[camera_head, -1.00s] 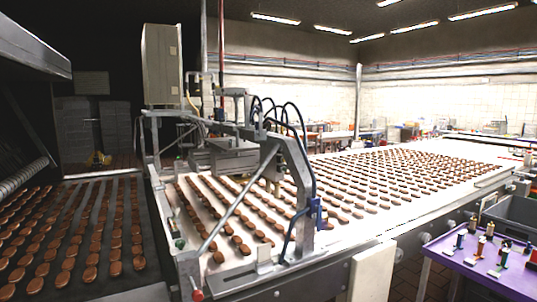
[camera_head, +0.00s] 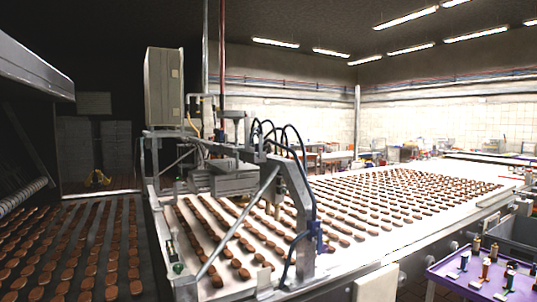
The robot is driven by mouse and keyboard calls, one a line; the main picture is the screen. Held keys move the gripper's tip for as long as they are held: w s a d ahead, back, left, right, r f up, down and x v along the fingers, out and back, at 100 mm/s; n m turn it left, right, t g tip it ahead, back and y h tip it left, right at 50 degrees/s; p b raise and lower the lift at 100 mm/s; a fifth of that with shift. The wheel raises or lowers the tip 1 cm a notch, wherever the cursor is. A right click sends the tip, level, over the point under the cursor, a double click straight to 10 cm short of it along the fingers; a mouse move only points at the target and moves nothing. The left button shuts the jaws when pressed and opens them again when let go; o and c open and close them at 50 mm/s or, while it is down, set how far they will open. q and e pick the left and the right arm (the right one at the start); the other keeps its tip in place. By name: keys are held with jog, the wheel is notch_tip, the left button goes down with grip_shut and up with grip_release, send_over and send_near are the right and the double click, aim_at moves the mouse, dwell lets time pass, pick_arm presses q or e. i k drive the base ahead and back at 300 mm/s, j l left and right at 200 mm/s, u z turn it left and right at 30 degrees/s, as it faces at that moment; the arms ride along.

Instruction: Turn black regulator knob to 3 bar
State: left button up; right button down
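I cannot make out a black regulator knob or a pressure gauge in the head view. A metal machine frame (camera_head: 300,210) with black and blue hoses stands over a white conveyor (camera_head: 400,215) carrying rows of brown biscuits. A small dark green-tipped fitting (camera_head: 176,258) sits on the frame's near left side; I cannot tell what it is. Neither of my grippers shows in this view.
A dark conveyor (camera_head: 70,250) with biscuit rows runs along the left. A purple table (camera_head: 450,278) with several small coloured items stands at the lower right, beside a grey bin (camera_head: 515,232). A tall grey cabinet (camera_head: 163,88) stands behind the machine.

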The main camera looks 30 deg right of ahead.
aim_at(266, 149)
jog(key=i+l, duration=0.1)
jog(key=l, duration=0.9)
jog(key=i+l, duration=0.1)
jog(key=l, duration=0.9)
jog(key=i+l+u, duration=0.1)
jog(key=l, duration=0.95)
jog(key=i+l, duration=0.1)
jog(key=l, duration=0.9)
